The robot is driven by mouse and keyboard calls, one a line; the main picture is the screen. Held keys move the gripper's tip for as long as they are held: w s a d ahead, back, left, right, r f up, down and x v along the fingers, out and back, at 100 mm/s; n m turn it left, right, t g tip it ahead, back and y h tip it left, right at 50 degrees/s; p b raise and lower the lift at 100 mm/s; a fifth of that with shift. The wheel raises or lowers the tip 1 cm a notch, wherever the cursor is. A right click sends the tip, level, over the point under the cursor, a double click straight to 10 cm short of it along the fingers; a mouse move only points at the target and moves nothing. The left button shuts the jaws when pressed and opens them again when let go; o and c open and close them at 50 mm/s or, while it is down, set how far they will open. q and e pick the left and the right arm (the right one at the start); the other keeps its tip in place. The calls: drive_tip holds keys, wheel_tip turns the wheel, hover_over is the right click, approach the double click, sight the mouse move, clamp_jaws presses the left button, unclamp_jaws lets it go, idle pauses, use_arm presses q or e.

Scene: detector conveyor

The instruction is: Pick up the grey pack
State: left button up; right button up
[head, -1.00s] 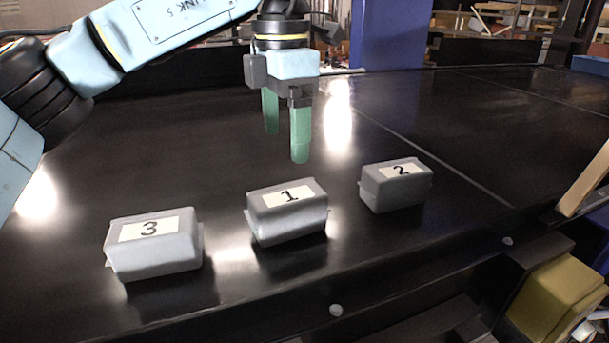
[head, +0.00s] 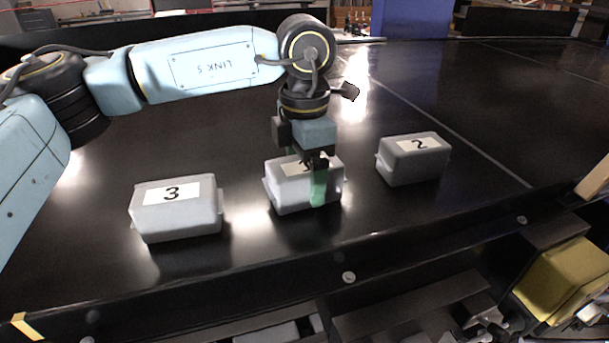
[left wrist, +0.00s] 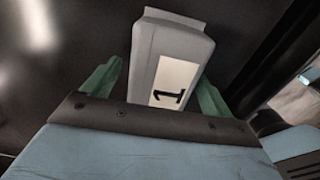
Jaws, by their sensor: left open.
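Three grey packs with white number labels lie in a row on the dark conveyor: pack 3 (head: 178,218) at left, pack 1 (head: 284,193) in the middle and pack 2 (head: 414,164) at right. My left gripper (head: 307,184) is down at pack 1, with its green fingers open around it. In the left wrist view the fingers (left wrist: 158,85) stand on both sides of pack 1 (left wrist: 170,42), with a visible gap on the left side. In the head view one finger covers part of the pack's front. My right gripper is not seen.
The conveyor (head: 480,110) is bare behind and to the right of the packs. Its front edge carries a rail with round bolts (head: 349,277). A yellow box-shaped thing (head: 562,280) sits below the edge at lower right.

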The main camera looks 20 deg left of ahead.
use_arm(q)
drive_tip(key=shift+f, duration=0.4)
drive_tip(key=shift+c, duration=0.4)
drive_tip(key=c, duration=1.2)
drive_tip(key=shift+r, duration=0.1)
drive_tip(key=shift+c, duration=0.4)
